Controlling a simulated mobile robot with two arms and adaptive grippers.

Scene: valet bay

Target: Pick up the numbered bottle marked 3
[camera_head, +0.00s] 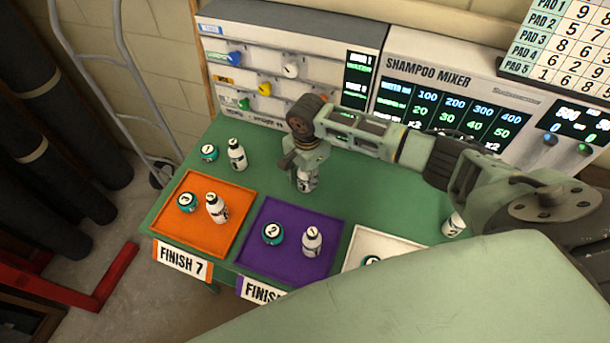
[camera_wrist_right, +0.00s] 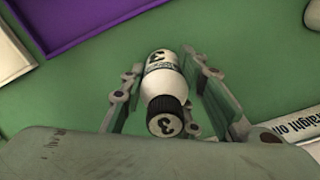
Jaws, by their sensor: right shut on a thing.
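The white bottle with a black cap marked 3 shows in the right wrist view (camera_wrist_right: 163,88), between the two fingers of my right gripper (camera_wrist_right: 165,95). My right gripper is shut on it. In the head view the gripper (camera_head: 306,168) points down over the green table, behind the purple tray, and the bottle (camera_head: 307,182) shows below it, partly hidden by the fingers. I cannot tell whether the bottle touches the table. My left gripper is not in view.
An orange tray (camera_head: 239,196) and a purple tray (camera_head: 328,262) each hold a teal jar and a white bottle. A white tray (camera_head: 405,247) is partly hidden by my own body. Another jar (camera_head: 209,153) and bottle (camera_head: 237,154) stand at the back left. The shampoo mixer panel (camera_head: 440,100) stands behind.

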